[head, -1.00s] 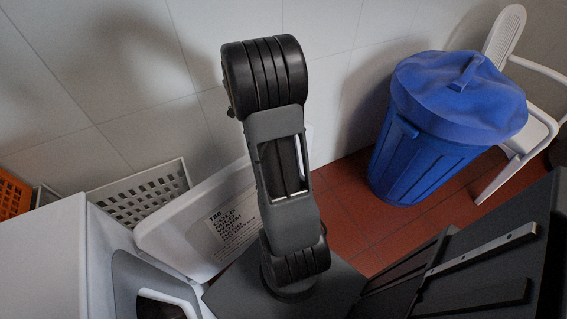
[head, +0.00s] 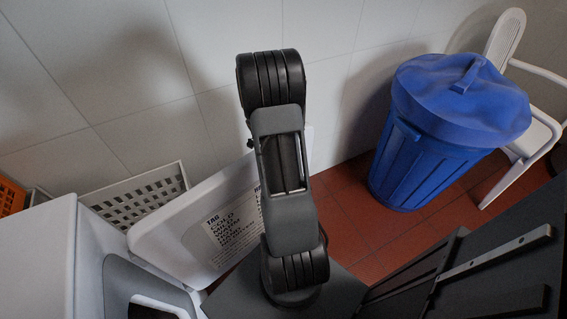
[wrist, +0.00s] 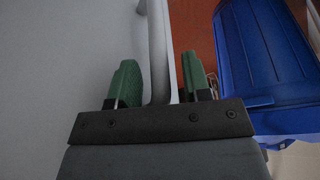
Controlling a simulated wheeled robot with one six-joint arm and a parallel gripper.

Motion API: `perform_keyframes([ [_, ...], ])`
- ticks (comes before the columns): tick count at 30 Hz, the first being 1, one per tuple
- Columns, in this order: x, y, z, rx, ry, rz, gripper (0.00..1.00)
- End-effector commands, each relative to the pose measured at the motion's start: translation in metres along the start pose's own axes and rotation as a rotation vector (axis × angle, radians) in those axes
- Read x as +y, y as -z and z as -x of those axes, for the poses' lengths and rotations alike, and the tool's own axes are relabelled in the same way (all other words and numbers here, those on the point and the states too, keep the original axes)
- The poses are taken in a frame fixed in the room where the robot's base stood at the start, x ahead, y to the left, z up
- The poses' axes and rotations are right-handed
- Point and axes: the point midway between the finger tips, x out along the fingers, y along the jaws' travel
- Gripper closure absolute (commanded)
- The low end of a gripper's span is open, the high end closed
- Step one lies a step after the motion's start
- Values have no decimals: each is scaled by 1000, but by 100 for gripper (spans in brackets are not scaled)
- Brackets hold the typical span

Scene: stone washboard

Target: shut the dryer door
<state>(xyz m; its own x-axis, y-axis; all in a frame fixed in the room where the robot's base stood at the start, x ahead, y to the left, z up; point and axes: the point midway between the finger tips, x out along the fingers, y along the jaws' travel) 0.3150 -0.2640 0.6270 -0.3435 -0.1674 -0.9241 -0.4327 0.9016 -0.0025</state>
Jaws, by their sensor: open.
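A white machine (head: 45,250), which looks like the dryer, stands at the lower left of the head view. A pale upright edge (wrist: 159,50) runs between the fingers, beside a broad pale grey surface on the left. I cannot tell whether a finger touches it. My gripper is out of sight in the head view.
A lidded blue bin (head: 435,155) and a white chair (head: 545,130) stand at the right. Red tiled floor (head: 345,205) shows between the board and the bin.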

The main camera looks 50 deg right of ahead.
Motion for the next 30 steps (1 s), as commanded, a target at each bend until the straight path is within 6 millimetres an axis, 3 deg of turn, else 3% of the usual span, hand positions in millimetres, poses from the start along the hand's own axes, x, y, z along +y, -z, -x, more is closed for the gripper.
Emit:
perform_keyframes([
  [8,0,0,-1,0,0,0,56],
  [22,-1,1,0,0,2,-1,100],
  [30,-2,2,0,0,4,-2,100],
])
